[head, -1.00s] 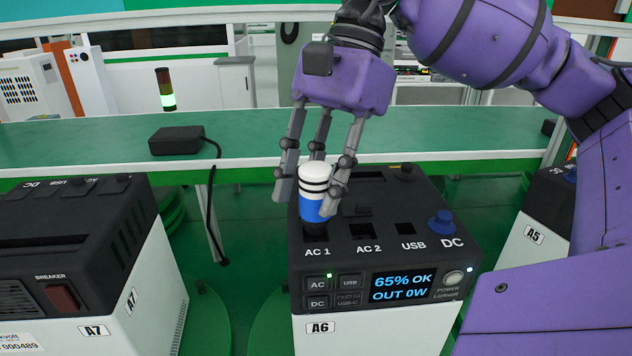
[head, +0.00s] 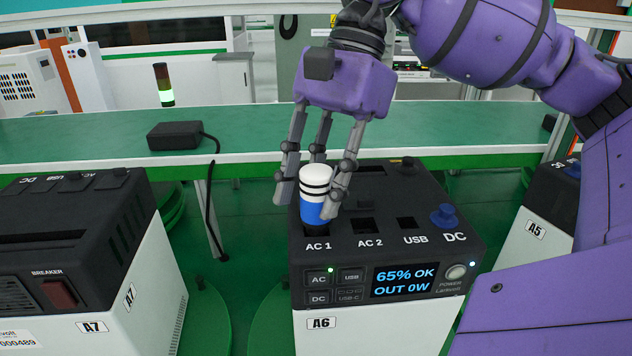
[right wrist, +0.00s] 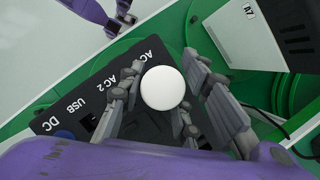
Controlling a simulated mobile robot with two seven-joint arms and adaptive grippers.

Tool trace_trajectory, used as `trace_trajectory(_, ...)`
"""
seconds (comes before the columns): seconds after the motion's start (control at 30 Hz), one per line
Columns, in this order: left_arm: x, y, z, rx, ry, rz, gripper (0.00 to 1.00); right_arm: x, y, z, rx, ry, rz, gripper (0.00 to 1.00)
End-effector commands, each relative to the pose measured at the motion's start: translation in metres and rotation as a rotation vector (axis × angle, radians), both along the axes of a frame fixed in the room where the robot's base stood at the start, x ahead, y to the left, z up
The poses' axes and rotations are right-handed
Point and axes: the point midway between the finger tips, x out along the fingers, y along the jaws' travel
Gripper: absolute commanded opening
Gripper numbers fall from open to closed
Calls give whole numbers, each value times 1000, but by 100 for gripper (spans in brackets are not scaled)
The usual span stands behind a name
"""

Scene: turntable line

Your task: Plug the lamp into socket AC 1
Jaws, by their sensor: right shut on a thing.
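The lamp (head: 315,207) is a small upright cylinder with a white top, dark bands and a blue body. My right gripper (head: 313,195) is shut on it, its fingers around its sides. The lamp stands over socket AC 1 (head: 309,229) on the black top of power unit A6 (head: 345,214). Its dark lower end is at the socket; I cannot tell how deep it sits. In the right wrist view the lamp's round white top (right wrist: 162,88) hides the socket below. The unit's display (head: 405,280) reads 65% OK, OUT 0W.
Sockets AC 2 (head: 366,226) and USB (head: 408,222) are empty; a blue plug (head: 444,216) sits at DC. Unit A7 (head: 70,225) stands left, unit A5 (head: 535,230) right. A green conveyor (head: 255,137) behind carries a black box (head: 174,136) with a hanging cable.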

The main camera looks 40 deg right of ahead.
Motion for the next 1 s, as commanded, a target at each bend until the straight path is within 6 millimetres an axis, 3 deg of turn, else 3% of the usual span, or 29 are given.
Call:
trace_trajectory(0.3, -3, 1, -4, 2, 7, 1, 40, 0, 0, -7, 0, 0, -1, 1)
trace_trajectory(0.33, -3, 1, -4, 2, 6, 1, 40, 0, 0, -7, 0, 0, -1, 34)
trace_trajectory(0.5, -3, 1, -3, 2, 6, 1, 40, 0, 0, -7, 0, 0, -1, 53)
trace_trajectory(0.83, -3, 1, -4, 2, 7, 0, 40, 0, -1, -4, 0, 0, -1, 53)
trace_trajectory(1.0, -3, 1, -3, 1, 6, 1, 40, 3, -8, 16, 3, -4, -2, 53)
